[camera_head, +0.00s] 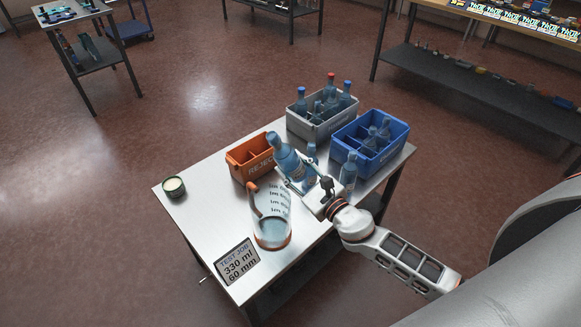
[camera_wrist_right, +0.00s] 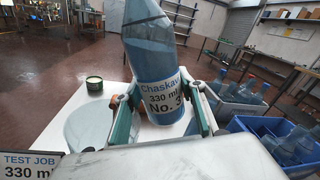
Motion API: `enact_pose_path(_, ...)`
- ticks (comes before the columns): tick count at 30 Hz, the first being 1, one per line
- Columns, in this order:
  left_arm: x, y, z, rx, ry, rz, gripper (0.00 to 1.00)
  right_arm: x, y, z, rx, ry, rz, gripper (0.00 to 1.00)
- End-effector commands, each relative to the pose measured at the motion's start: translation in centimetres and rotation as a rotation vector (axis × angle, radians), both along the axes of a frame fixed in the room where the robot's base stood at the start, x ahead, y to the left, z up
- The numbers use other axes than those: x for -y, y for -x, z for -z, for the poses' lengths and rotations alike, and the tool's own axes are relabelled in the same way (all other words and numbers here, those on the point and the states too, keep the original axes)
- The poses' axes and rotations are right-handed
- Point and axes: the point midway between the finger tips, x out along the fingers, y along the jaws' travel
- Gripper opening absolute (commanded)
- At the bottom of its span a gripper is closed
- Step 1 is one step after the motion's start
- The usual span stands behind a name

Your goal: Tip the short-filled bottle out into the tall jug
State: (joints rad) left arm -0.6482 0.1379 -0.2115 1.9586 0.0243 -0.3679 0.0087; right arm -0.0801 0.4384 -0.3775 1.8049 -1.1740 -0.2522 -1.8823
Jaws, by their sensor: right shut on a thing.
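My right gripper (camera_head: 303,183) is shut on a blue see-through bottle (camera_head: 284,158), held tilted above the table behind the tall jug. In the right wrist view this bottle (camera_wrist_right: 152,45) sits between the fingers (camera_wrist_right: 163,108); its white label reads "330 ml" and "No. 3". Its upper end is cut off there. The tall clear jug (camera_head: 271,215) stands upright at the table's front, with an orange handle, dark markings and an orange base ring. Its bottom looks bluish; I cannot tell how much liquid it holds. My left gripper is not in view.
On the table (camera_head: 210,215) are an orange reject crate (camera_head: 236,170), a grey bottle crate (camera_head: 312,133), a blue crate (camera_head: 392,155), a small round tin (camera_head: 174,187) and a "330 ml 60 mm" sign (camera_head: 237,262). Loose bottles (camera_head: 348,170) stand near the arm. The table's left side is mostly clear.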

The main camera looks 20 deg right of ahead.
Motion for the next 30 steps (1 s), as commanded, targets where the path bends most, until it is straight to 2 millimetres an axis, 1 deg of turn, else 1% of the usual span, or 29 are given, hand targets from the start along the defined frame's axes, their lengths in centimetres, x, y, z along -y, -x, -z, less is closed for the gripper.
enact_pose_path(30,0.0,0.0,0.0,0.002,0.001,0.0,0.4,2.7,-0.6,-0.4,0.047,0.212,0.0,0.09)
